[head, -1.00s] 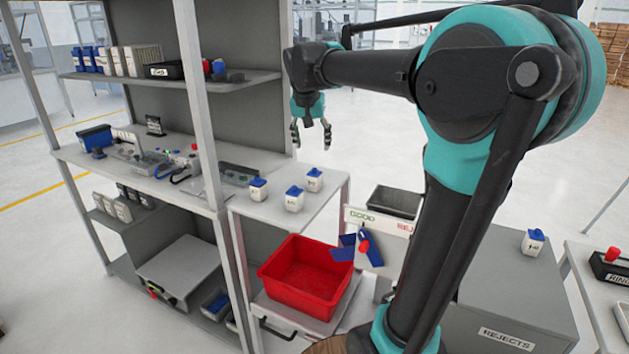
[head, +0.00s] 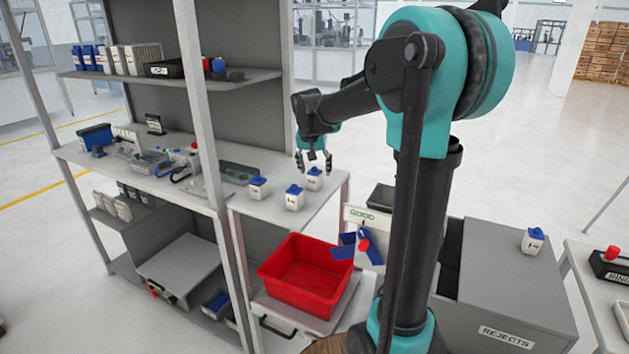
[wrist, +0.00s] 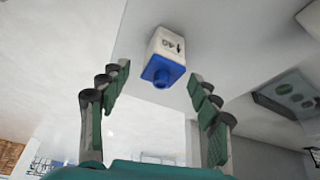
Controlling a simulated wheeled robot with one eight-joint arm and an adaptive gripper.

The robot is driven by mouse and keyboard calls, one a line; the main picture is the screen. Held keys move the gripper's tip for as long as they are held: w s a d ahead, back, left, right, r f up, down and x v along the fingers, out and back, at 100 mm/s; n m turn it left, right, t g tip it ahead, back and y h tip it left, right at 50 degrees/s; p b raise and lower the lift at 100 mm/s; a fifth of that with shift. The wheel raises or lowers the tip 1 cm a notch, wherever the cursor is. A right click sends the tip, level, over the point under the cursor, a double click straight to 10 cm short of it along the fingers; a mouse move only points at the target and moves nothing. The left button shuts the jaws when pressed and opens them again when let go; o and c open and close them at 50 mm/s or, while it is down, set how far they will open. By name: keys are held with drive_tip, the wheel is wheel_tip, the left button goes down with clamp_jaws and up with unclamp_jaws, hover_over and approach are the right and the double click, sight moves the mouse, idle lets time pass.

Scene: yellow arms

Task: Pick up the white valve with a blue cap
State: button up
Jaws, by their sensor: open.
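Another white valve with a blue cap (head: 533,241) stands on the grey rejects cabinet.
A red bin (head: 305,276) stands below the side table. A GOOD sign (head: 363,216) with blue flaps is to its right, beside the REJECTS cabinet (head: 508,290). A shelf post (head: 200,100) rises left of the valves. The workbench (head: 90,165) holds several devices.

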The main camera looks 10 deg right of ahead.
drive_tip(key=shift+f, duration=0.1)
drive_tip(key=c, duration=1.4)
drive_tip(key=shift+o, duration=0.2)
